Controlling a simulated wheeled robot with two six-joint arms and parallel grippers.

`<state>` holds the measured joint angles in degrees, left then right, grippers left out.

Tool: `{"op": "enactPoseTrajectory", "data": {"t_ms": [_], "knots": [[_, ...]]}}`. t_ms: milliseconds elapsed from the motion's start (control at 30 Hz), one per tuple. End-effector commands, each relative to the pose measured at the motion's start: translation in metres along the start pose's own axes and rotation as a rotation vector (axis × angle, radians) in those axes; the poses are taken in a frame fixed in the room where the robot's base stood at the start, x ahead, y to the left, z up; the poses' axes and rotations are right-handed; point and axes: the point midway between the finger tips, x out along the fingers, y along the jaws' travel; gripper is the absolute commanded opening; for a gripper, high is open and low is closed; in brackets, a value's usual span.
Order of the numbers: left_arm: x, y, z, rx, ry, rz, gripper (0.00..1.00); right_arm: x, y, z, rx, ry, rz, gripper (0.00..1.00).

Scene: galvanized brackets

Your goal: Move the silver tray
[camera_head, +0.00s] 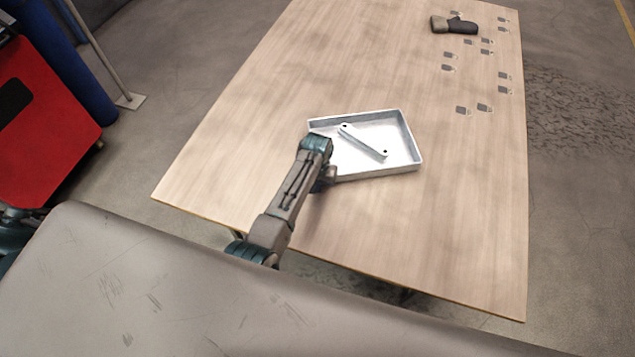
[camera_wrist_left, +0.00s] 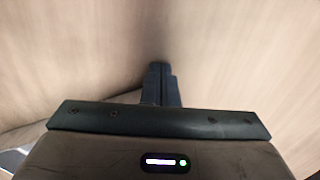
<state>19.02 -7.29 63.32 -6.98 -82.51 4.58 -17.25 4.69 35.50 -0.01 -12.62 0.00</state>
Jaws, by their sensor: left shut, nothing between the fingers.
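The silver tray (camera_head: 408,155) lies on the wooden table, a shallow rectangular box with raised walls. A flat silver bracket (camera_head: 362,141) with dark holes lies inside it. My left gripper (camera_head: 326,180) is at the tray's left side in the head view, low near its near-left corner; the arm hides part of that side. I cannot tell whether it touches the tray. In the left wrist view the fingers (camera_wrist_left: 161,85) are shut together with nothing between them, over bare wood grain. The tray is not clearly visible there. My right gripper is not in view.
The wooden table (camera_head: 440,225) has free room in front and to the right of the tray. Several small grey brackets (camera_head: 484,107) are scattered at the far right. A dark handheld object (camera_head: 455,25) lies at the far end. A red object (camera_head: 40,120) stands at left.

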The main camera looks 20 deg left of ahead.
Motion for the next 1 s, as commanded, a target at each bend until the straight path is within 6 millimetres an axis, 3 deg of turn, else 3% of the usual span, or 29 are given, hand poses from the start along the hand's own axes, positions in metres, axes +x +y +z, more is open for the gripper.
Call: {"op": "enactPoseTrajectory", "data": {"t_ms": [533, 1000], "knots": [[0.001, 0.0, -0.011, 0.0, 0.001, 0.0, 0.0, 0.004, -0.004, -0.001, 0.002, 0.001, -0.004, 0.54], [0.006, 0.001, -0.102, 0.0, 0.003, 0.0, 0.0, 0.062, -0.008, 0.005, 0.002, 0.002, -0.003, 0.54]]}}
